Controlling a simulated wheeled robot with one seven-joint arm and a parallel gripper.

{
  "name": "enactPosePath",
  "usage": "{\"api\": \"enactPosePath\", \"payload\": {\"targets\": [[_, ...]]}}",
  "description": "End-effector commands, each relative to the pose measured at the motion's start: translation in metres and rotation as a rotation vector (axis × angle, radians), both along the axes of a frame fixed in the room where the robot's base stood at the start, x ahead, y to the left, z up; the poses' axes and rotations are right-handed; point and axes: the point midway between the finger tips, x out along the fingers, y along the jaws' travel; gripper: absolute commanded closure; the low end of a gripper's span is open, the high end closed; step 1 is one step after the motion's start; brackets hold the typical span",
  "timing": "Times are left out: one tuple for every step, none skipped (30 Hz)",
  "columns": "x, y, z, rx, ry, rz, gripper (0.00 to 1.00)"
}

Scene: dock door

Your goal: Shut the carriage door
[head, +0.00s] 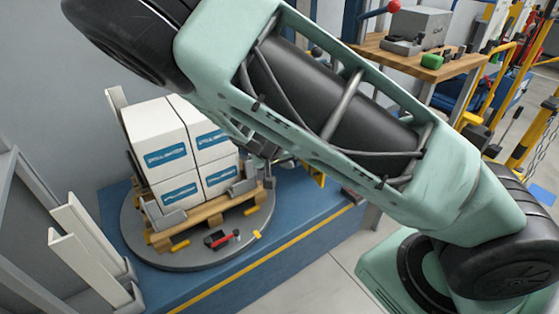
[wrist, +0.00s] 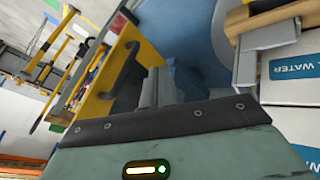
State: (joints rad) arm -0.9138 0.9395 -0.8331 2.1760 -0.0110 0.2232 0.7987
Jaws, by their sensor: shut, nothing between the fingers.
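No part in view can be surely told as the carriage door. In the wrist view a yellow panel (wrist: 96,82) with dark curved bars lies just left of my fingers; I cannot tell whether it belongs to the door or whether I touch it. My gripper (wrist: 164,84) is shut and empty, with the blue surface beyond its tips. In the head view my own arm covers the middle of the picture and mostly hides the gripper beside the boxes.
White boxes (head: 158,146) with blue labels stand on a wooden pallet (head: 205,210) on a round grey turntable (head: 186,259). It rests on a blue platform (head: 280,237) with a yellow edge line. Pale upright posts (head: 84,262) stand left. A workbench (head: 425,65) stands at the back right.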

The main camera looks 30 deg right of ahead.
Motion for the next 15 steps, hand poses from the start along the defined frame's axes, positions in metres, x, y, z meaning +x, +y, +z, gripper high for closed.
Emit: {"api": "enactPosePath", "payload": {"targets": [[0.001, -0.007, -0.009, 0.0, 0.001, -0.003, 1.0], [-0.002, -0.012, -0.006, 0.0, 0.001, -0.005, 1.0], [-0.005, -0.018, -0.005, 0.001, 0.001, -0.004, 1.0], [-0.006, -0.022, -0.005, 0.001, 0.0, -0.004, 1.0], [-0.008, -0.025, -0.005, 0.001, 0.001, -0.003, 1.0], [-0.009, -0.029, -0.005, 0.001, 0.0, -0.002, 1.0], [-0.01, -0.032, -0.005, 0.001, 0.0, -0.001, 1.0], [-0.01, -0.034, -0.005, 0.001, 0.0, -0.001, 1.0], [-0.011, -0.037, -0.005, 0.0, 0.001, 0.0, 1.0], [-0.012, -0.038, -0.005, 0.0, 0.001, 0.0, 1.0], [-0.012, -0.039, -0.005, 0.0, 0.001, 0.0, 1.0], [-0.013, -0.04, -0.005, 0.0, 0.001, 0.001, 1.0], [-0.013, -0.04, -0.005, 0.001, 0.0, 0.001, 1.0], [-0.013, -0.041, -0.005, 0.001, 0.0, 0.001, 1.0], [-0.013, -0.041, -0.004, 0.0, 0.001, 0.002, 1.0]]}}
